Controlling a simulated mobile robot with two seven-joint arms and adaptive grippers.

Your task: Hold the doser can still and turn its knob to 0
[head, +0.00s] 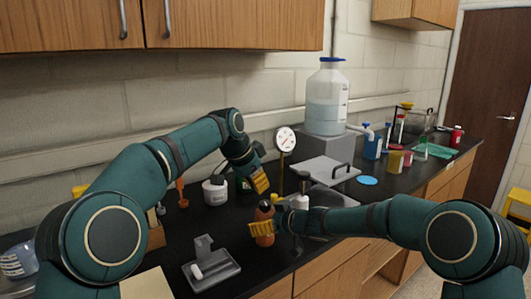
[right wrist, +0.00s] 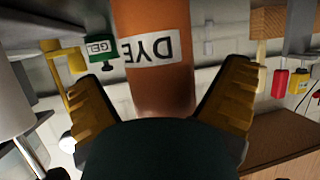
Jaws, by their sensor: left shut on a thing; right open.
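The orange can (head: 265,212) stands on the dark counter in the head view. It fills the middle of the right wrist view (right wrist: 155,85), upside down, with a white label reading DYE. I take it as the doser can; its knob and any scale cannot be made out. My right gripper (head: 262,232) is open, with one yellow finger on either side of the can's body. My left gripper (head: 260,184) points down just above the can's top. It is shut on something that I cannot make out.
A grey tray (head: 212,270) is in front on the left. A white dial (head: 285,140) on a post and a white jar (head: 215,190) stand behind. A large bottle (head: 327,98) stands on a grey block. A green GEL bottle (right wrist: 98,50) shows in the wrist view.

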